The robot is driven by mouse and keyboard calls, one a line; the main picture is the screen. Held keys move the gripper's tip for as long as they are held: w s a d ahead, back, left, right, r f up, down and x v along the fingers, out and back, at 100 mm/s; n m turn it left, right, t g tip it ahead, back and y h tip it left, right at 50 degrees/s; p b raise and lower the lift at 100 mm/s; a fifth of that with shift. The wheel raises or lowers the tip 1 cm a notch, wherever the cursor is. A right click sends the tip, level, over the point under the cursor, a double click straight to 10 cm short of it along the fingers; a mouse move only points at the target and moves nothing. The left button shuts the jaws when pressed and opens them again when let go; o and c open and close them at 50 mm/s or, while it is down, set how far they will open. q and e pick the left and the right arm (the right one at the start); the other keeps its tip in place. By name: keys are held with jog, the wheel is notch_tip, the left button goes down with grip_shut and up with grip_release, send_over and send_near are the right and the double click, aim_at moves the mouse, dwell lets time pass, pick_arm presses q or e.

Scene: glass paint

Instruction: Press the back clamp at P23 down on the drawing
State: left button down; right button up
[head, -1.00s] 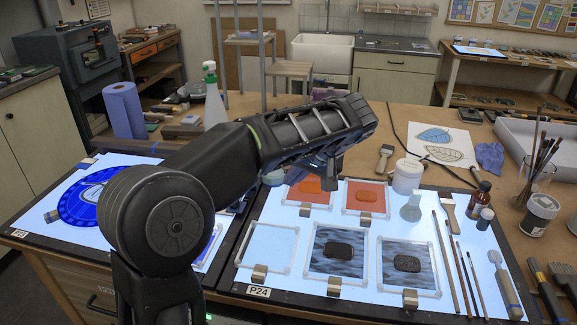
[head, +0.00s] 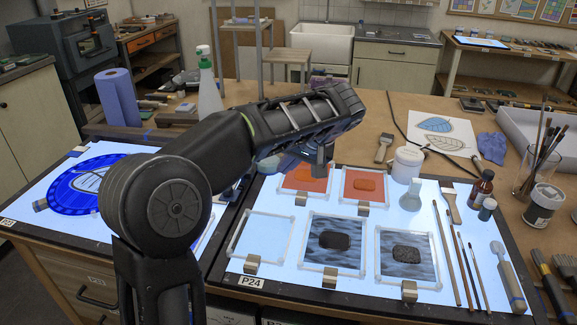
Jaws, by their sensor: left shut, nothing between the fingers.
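The left light panel, P23 (head: 27,232), carries a blue round piece with a pale leaf drawing (head: 92,181), partly hidden by my left arm. A small tan back clamp (head: 80,149) shows at the panel's far edge above the blue round. Whether it is pressed down is too small to tell. My left gripper (head: 320,170) is shut and empty, over the back of the right panel, well to the right of the back clamp. My right gripper is out of view.
The right light panel, P24 (head: 285,281), holds several framed panes, brushes and bottles. A blue paper roll (head: 120,103) and a spray bottle (head: 208,90) stand behind the panels. My left arm crosses between the two panels and hides part of P23.

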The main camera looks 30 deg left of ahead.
aim_at(248, 175)
pick_arm(q)
jog(key=x, duration=0.5)
jog(key=shift+a+f+p, duration=0.1)
jog(key=shift+a+p, duration=0.1)
jog(key=shift+p, duration=0.2)
jog(key=a, duration=0.1)
jog(key=s+a+p, duration=0.1)
jog(key=a, duration=0.1)
jog(key=shift+s+a+f, duration=0.1)
jog(key=shift+a, duration=0.35)
